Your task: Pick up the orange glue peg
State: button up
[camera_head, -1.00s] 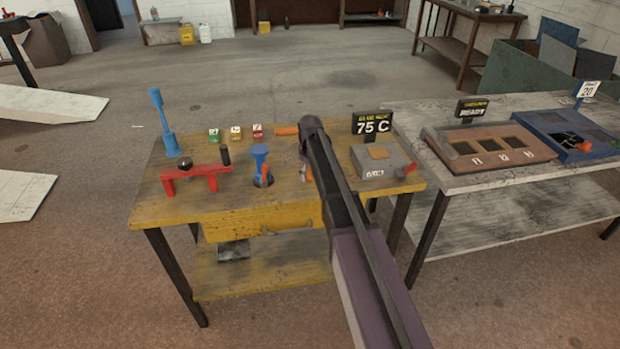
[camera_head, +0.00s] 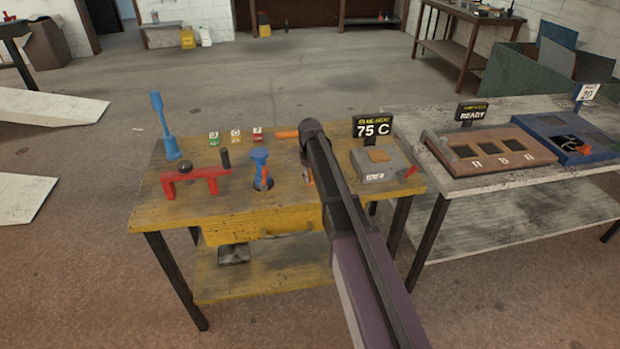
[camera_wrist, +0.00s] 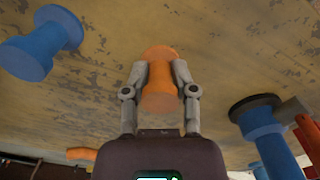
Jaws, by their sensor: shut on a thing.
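The orange glue peg (camera_wrist: 161,82), a spool-like piece with flared ends, is between my gripper's two fingers in the wrist view. My gripper (camera_wrist: 162,80) is shut on its narrower middle, one finger on each side. The worn yellow bench top (camera_wrist: 110,95) lies behind it; I cannot tell whether the peg touches it. In the head view my arm hides most of the gripper, and only a sliver of orange (camera_head: 309,174) shows beside it.
A blue peg (camera_wrist: 42,42) lies left in the wrist view. In the head view, a blue piece (camera_head: 260,160), a red stand (camera_head: 185,182), a tall blue tool (camera_head: 161,120) and a grey heater box (camera_head: 385,165) with a "75 C" sign (camera_head: 373,127) stand on the bench.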

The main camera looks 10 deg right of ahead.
jog(key=shift+r, duration=0.2)
notch_tip(320, 180, up, 3)
jog(key=p, duration=0.4)
jog(key=shift+r, duration=0.2)
jog(key=s, duration=1)
jog(key=s+r+p, duration=0.1)
jog(key=s, duration=0.5)
jog(key=shift+r, duration=0.1)
jog(key=shift+s, duration=0.15)
